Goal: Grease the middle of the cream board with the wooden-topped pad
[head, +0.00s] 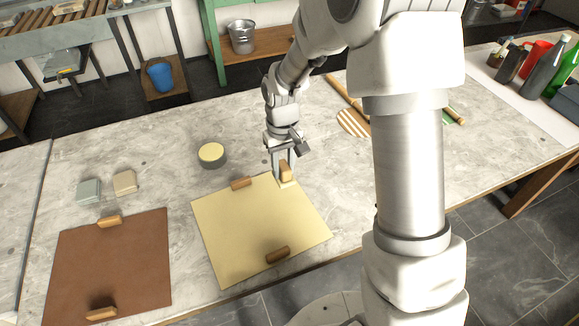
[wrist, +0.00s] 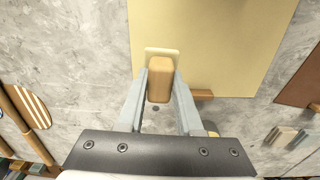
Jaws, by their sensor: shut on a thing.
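The cream board (head: 255,225) lies flat on the marble-topped table, with a wooden grip (head: 241,184) on its far edge and another (head: 277,255) on its near edge. My gripper (head: 283,164) is shut on the wooden-topped pad (head: 286,172), at the board's far right corner. In the wrist view, the pad's wooden block (wrist: 160,80) is between the two fingers, and its pale base shows beyond it, over the edge of the cream board (wrist: 210,35). I cannot tell whether the pad touches the board. The middle of the board is bare.
A round tin (head: 211,155) with a pale yellow top stands behind the board. A brown board (head: 110,265) with two grips lies at left, two small blocks (head: 88,190) (head: 125,183) behind it. A striped disc (head: 353,122) lies behind my arm. Bottles (head: 545,72) stand far right.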

